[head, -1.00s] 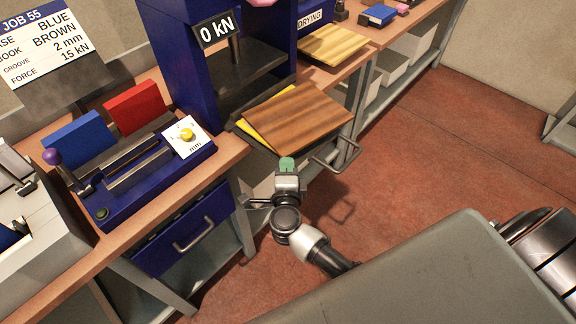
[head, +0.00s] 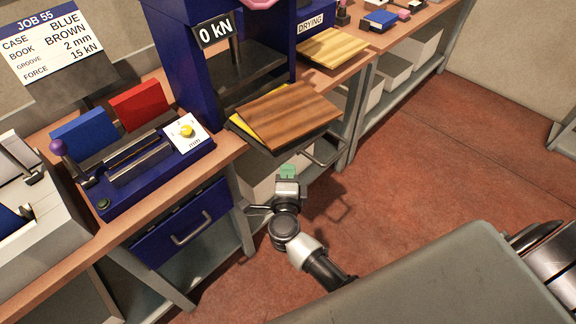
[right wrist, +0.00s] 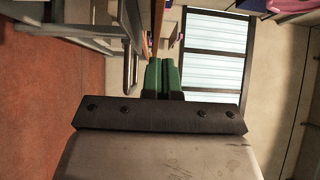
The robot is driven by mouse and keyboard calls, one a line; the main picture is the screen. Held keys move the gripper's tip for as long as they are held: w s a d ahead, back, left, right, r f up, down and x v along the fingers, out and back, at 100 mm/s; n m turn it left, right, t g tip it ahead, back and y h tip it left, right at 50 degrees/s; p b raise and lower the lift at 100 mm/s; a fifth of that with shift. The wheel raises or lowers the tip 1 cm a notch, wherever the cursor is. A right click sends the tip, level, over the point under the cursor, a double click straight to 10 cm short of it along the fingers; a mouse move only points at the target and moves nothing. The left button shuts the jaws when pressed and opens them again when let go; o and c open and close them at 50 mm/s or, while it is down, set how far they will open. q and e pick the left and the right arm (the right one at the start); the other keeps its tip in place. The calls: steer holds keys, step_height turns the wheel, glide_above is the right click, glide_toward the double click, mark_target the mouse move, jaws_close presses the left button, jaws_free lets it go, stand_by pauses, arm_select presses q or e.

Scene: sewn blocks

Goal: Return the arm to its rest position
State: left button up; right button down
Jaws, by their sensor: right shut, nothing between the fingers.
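My right gripper (head: 287,171) is in the lower middle of the head view, in front of the workbench and below the wooden board on the press tray. Its green fingertips are together and hold nothing. In the right wrist view the two green fingers (right wrist: 161,76) also lie side by side, shut and empty. The gripper is apart from the bench and the board. My left gripper is not in view.
The press (head: 232,60) shows 0 kN, with a brown wooden board (head: 290,115) on its pulled-out tray. A tray handle (head: 328,152) juts out near my gripper. A blue grooving device (head: 140,170) and drawer (head: 182,222) are left. Open red floor (head: 430,165) lies right.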

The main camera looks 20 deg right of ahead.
steer(key=a+b+v, duration=0.1)
steer(key=b+v, duration=0.1)
steer(key=v, duration=0.6)
steer(key=s+a+f+n+g+y, duration=0.1)
steer(key=s+f+n+g+y, duration=0.3)
steer(key=f+n, duration=0.8)
steer(key=s+a+f+n+g+y, duration=0.1)
steer(key=s+f+n+y, duration=0.5)
steer(key=f, duration=1.1)
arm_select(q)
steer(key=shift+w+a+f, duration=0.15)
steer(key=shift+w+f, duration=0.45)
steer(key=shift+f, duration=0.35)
arm_select(e)
steer(key=s+d+f+n+g, duration=0.2)
steer(key=s+f, duration=0.3)
steer(key=s, duration=0.3)
steer(key=s+d+f+n+g+h, duration=0.1)
steer(key=s+d+f+n+g, duration=0.2)
steer(key=s, duration=0.5)
steer(key=s+d+f+n+g+h, duration=0.1)
steer(key=s+d+f+g, duration=0.3)
steer(key=s, duration=0.5)
step_height(320, 180, down, 3)
steer(key=shift+d+r+n+g, duration=0.15)
steer(key=shift+d+n+g, duration=0.2)
steer(key=shift+n+g, duration=0.35)
